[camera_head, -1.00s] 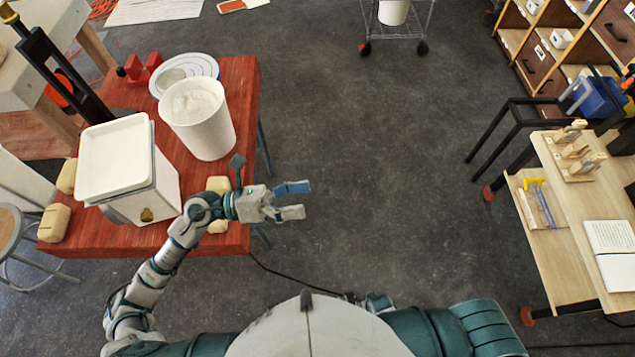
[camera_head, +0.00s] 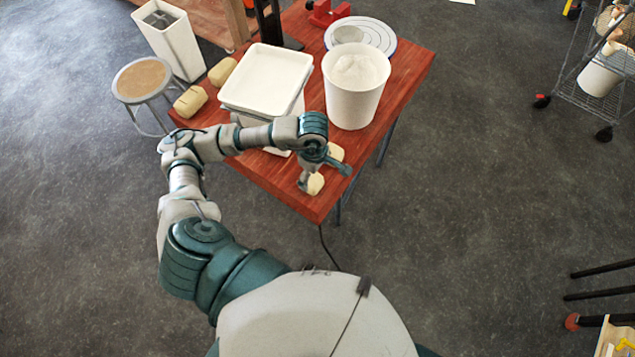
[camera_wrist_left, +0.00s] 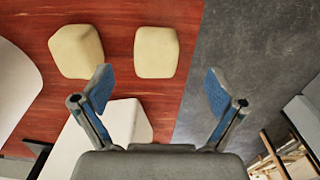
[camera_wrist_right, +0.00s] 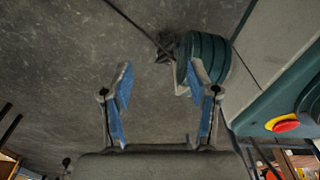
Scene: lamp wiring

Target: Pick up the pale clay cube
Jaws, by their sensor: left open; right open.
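Two pale clay cubes sit on the red table by its near right corner in the head view: a nearer one (camera_head: 315,184) and a farther one (camera_head: 336,152). My left gripper (camera_head: 323,174) is over them, open and empty, hiding part of both. In the left wrist view, one cube (camera_wrist_left: 156,52) lies ahead between the lines of the open fingers (camera_wrist_left: 158,86), apart from them. The other cube (camera_wrist_left: 76,51) is to its left. My right gripper (camera_wrist_right: 160,79) is open and empty over the floor in the right wrist view.
A stool (camera_head: 142,78) stands left.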

